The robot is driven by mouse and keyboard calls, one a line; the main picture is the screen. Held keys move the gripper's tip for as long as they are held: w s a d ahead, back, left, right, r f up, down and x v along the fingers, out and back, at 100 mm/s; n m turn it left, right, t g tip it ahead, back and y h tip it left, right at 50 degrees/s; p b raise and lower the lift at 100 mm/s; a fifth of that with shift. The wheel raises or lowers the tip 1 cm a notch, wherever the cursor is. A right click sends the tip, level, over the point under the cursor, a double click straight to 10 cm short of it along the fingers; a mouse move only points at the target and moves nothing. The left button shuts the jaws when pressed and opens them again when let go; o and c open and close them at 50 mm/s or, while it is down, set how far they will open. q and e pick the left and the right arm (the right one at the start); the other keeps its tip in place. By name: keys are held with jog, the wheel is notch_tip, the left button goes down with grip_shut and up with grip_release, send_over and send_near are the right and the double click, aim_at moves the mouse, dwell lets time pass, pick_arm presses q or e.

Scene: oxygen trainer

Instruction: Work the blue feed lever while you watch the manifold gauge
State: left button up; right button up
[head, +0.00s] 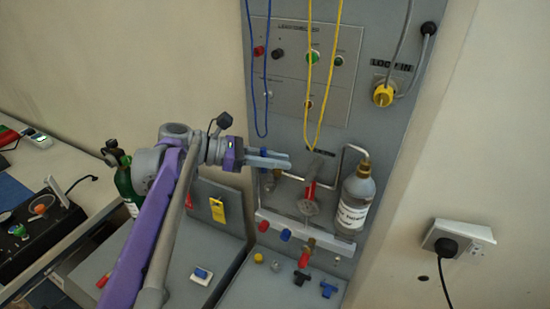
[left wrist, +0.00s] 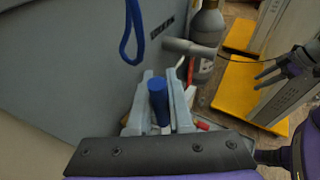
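My left gripper (head: 288,160) reaches in from the left to the manifold on the grey panel, at the upright blue lever. The blue lever (left wrist: 158,95) stands between its two fingers in the left wrist view, close to both. I cannot tell whether they press on it. In the head view the lever (head: 264,154) is partly hidden behind the fingers. A round grey part (head: 308,207), perhaps the gauge, sits below a red handle (head: 311,189); no reading is legible. My right gripper (left wrist: 268,72) shows only in the left wrist view, its fingers apart and empty, away from the manifold.
A labelled bottle (head: 354,205) stands right of the manifold. Blue (head: 262,100) and yellow cords (head: 325,90) hang close above my left gripper. A green cylinder (head: 126,185) stands behind my left arm. Red and blue knobs (head: 285,235) sit below. A wall socket (head: 460,240) is at right.

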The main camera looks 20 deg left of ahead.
pick_arm(q)
jog(key=shift+o, duration=0.7)
jog(key=shift+d, duration=0.15)
jog(key=v, duration=1.1)
jog(key=shift+b, duration=0.35)
dwell(0.5)
